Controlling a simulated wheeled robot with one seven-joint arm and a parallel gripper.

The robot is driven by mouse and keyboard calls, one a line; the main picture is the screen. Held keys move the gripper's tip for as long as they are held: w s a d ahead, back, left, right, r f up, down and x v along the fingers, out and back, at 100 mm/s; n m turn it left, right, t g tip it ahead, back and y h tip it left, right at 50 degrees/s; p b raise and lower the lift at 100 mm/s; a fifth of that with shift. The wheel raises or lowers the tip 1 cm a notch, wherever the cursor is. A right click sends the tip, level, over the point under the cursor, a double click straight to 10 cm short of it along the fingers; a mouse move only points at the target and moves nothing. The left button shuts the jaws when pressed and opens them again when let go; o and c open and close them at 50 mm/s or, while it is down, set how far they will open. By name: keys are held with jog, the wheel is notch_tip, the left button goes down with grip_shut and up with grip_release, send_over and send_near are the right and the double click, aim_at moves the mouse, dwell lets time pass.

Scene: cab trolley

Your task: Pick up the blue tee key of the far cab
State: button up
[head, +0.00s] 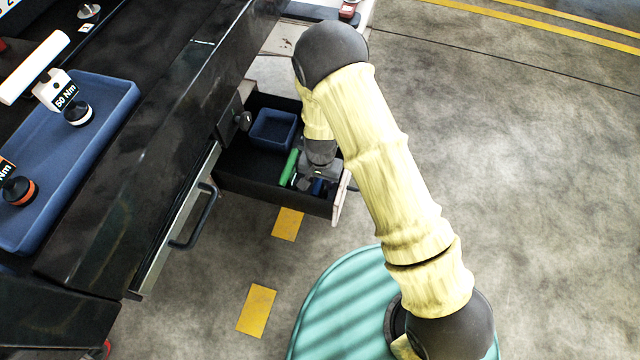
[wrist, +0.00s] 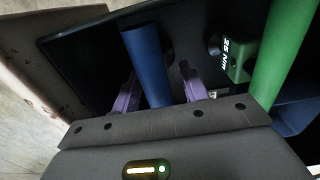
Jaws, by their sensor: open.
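The blue tee key (wrist: 146,55) lies in the open dark drawer (wrist: 90,45). In the wrist view its blue bar runs between the two purple fingers of my gripper (wrist: 159,88), one on each side. My gripper is open and does not visibly press on the bar. In the head view my gripper (head: 318,172) is low inside the drawer, and a little of the blue key (head: 318,187) shows beneath it. The lower part of the bar is hidden by my gripper body in the wrist view.
A green tee key (wrist: 268,55) with a 25 Nm tag lies close to the right of the blue one. A blue bin (head: 273,130) sits in the drawer. A blue tray (head: 105,100) on top holds a white 50 Nm key (head: 50,92). Open floor lies right.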

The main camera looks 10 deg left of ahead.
grip_shut()
jog(key=shift+r, duration=0.1)
dwell(0.3)
notch_tip(320, 180, up, 10)
jog(key=p, duration=0.5)
jog(key=shift+p, duration=0.4)
